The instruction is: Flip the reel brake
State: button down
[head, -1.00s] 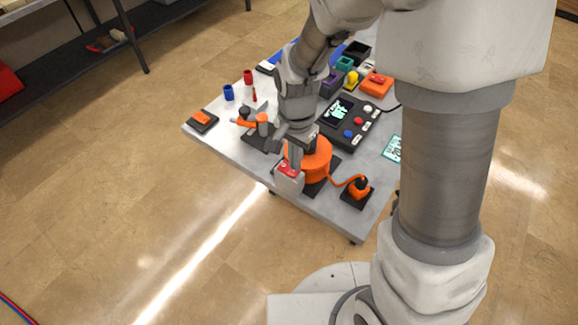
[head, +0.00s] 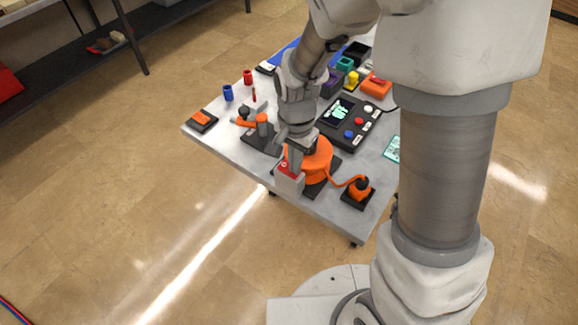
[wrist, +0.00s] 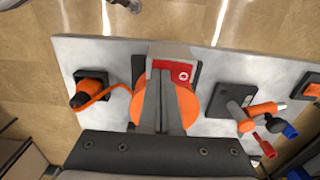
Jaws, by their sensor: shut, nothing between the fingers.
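The reel is an orange drum (head: 318,160) on a dark base at the table's near edge; it also shows in the wrist view (wrist: 190,105). The reel brake appears to be the red part (wrist: 178,68) with a white round mark, on a light grey box (wrist: 168,50) beside the drum. In the head view the grey box (head: 290,184) stands at the drum's near left. My gripper (wrist: 160,72) is shut and empty, its fingers pointing down over the drum's edge at the red part. The fingers hide some of both. I cannot tell whether they touch the red part.
An orange line runs from the reel to an orange fitting (head: 359,186) on a dark plate. An orange-handled valve (head: 262,128) stands on the other side. A dark control box (head: 350,122) with coloured buttons lies behind. Cups and small blocks fill the far table.

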notch_tip(320, 180, up, 7)
jog(key=p, duration=0.5)
dwell(0.7)
jog(key=s+d+r+n+t, duration=0.2)
jog(key=s+d+r, duration=0.3)
jog(key=r, duration=0.4)
jog(key=s+d+r+n+t, duration=0.3)
jog(key=s+d+r+n, duration=0.2)
jog(key=r, duration=0.5)
jog(key=shift+s+d+r+n+t+b, duration=0.2)
jog(key=shift+s+d+n+t+b, duration=0.15)
jog(key=shift+s, duration=0.8)
